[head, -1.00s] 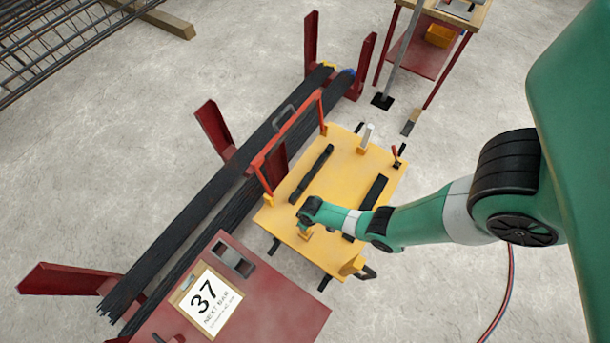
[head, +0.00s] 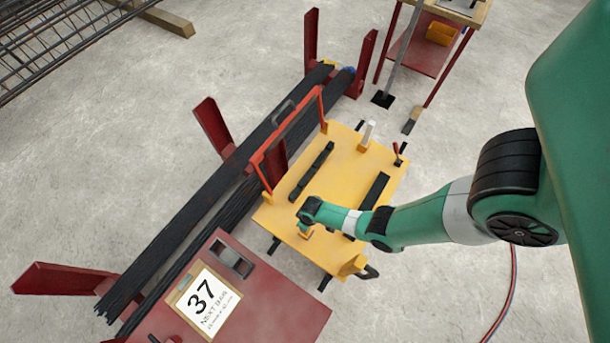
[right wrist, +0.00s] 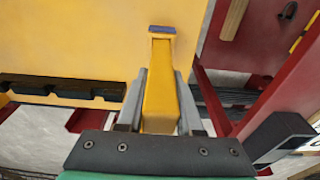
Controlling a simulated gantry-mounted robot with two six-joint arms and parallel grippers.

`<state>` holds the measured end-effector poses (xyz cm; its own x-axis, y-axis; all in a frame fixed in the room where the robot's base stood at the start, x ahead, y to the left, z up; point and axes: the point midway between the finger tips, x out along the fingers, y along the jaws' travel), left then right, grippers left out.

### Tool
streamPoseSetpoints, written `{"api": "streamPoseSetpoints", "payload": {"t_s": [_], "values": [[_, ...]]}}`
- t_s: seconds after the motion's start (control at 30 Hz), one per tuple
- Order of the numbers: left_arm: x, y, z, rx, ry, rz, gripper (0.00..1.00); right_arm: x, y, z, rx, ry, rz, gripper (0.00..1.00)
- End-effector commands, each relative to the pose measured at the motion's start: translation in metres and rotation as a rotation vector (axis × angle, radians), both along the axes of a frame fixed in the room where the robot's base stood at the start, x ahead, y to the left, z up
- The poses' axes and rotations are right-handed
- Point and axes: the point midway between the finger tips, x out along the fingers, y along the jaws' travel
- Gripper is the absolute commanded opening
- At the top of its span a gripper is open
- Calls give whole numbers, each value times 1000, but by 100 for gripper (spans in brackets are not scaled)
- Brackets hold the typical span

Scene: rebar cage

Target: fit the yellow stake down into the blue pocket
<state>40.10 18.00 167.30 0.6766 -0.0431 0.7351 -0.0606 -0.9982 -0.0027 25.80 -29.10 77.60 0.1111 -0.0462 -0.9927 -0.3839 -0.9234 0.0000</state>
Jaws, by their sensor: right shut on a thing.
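The yellow stake (right wrist: 160,98) lies between the two grey fingers of my right gripper (right wrist: 160,92) in the right wrist view, and the gripper is shut on it. At the stake's far end is a small blue patch (right wrist: 162,30), which looks like the blue pocket, against the yellow plate. I cannot tell whether the stake's tip is inside it or just short of it. In the head view my right gripper (head: 304,226) is low over the near-left part of the yellow plate (head: 333,195); its wrist hides most of the stake. My left gripper is not in view.
Black bars (head: 312,172) lie on the yellow plate. A red upright frame (head: 290,140) stands along its left edge. Long black bar bundles (head: 190,215) rest on red posts beyond. A red table with a "37" sign (head: 207,300) is near.

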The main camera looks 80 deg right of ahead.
Motion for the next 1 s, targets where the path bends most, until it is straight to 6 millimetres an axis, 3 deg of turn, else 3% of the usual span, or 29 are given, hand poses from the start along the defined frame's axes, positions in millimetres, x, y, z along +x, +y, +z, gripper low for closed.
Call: {"api": "streamPoseSetpoints", "payload": {"t_s": [0.03, 0.07, 0.23, 0.57, 0.67, 1.0], "values": [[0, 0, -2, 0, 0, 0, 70, 1, 0, -2, -1, -2, 0, 0], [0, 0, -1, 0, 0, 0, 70, 1, 0, -1, -1, -2, 0, 38], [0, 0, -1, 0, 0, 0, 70, 1, 0, -1, 0, -1, 0, 69], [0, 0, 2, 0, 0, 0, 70, -1, 0, 2, 0, 0, 0, 70], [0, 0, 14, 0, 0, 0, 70, -2, 1, 15, 0, 0, 0, 70], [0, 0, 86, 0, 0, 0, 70, -9, 4, 91, 0, 0, 0, 70]]}}
